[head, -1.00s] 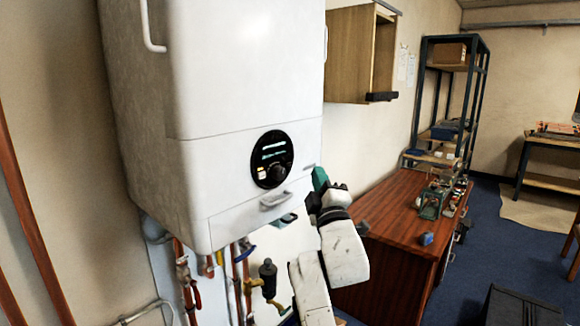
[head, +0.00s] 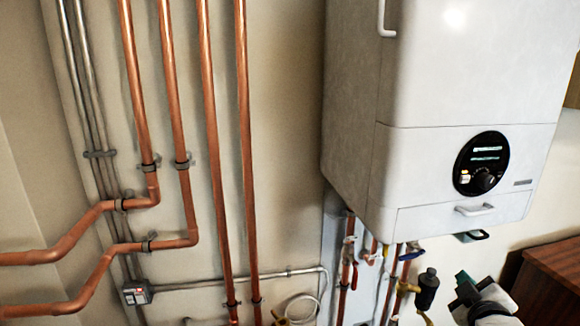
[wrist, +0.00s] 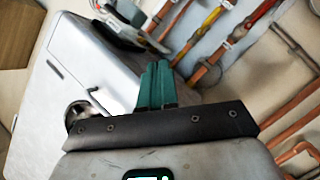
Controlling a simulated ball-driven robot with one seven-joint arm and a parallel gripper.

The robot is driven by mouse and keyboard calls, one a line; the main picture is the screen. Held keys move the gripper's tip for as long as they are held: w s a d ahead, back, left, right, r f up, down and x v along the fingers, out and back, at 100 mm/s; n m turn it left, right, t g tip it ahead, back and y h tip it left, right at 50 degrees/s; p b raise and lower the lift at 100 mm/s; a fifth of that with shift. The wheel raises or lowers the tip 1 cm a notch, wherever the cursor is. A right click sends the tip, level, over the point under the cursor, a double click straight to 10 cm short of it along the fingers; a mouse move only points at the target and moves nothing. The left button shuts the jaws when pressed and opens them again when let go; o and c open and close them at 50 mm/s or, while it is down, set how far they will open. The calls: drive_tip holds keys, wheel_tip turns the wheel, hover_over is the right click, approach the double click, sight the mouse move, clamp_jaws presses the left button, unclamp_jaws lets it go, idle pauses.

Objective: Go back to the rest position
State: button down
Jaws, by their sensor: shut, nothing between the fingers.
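My gripper (head: 464,279) shows at the lower right of the head view, below the white boiler's front and beside its lower right valves. Its dark wrist and part of the white arm show there, and the rest is cut off by the bottom edge. In the wrist view the green fingers (wrist: 156,86) are pressed together with nothing between them. They point toward the boiler casing (wrist: 85,70) and the pipes. The boiler (head: 450,80) hangs on the wall with a round dark control panel (head: 481,164) and a small handle.
Several copper pipes (head: 243,150) run down the wall on the left. Valves and pipes hang under the boiler, among them a black cylinder on a brass fitting (head: 427,290). A small grey box (head: 136,296) sits low on the wall. A reddish wooden bench (head: 550,285) stands at the right.

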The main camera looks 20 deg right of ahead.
drive_tip(key=s+a+f+m+g+y, duration=0.1)
drive_tip(key=s+a+f+g+y, duration=0.25)
drive_tip(key=a+f, duration=0.45)
drive_tip(key=s+a+f+m+g+y, duration=0.1)
drive_tip(key=s+a+f+g+y, duration=0.2)
drive_tip(key=a+f, duration=0.55)
drive_tip(key=s+a+f+g+y, duration=0.1)
drive_tip(key=s+a+f+g, duration=0.1)
drive_tip(key=s+a+f, duration=0.2)
drive_tip(key=s+a+f+g+y, duration=0.2)
drive_tip(key=s+a+f, duration=0.2)
drive_tip(key=s, duration=0.5)
drive_tip(key=shift+s+a+f+m, duration=0.2)
drive_tip(key=shift+a+f+m, duration=0.1)
drive_tip(key=shift+a, duration=0.15)
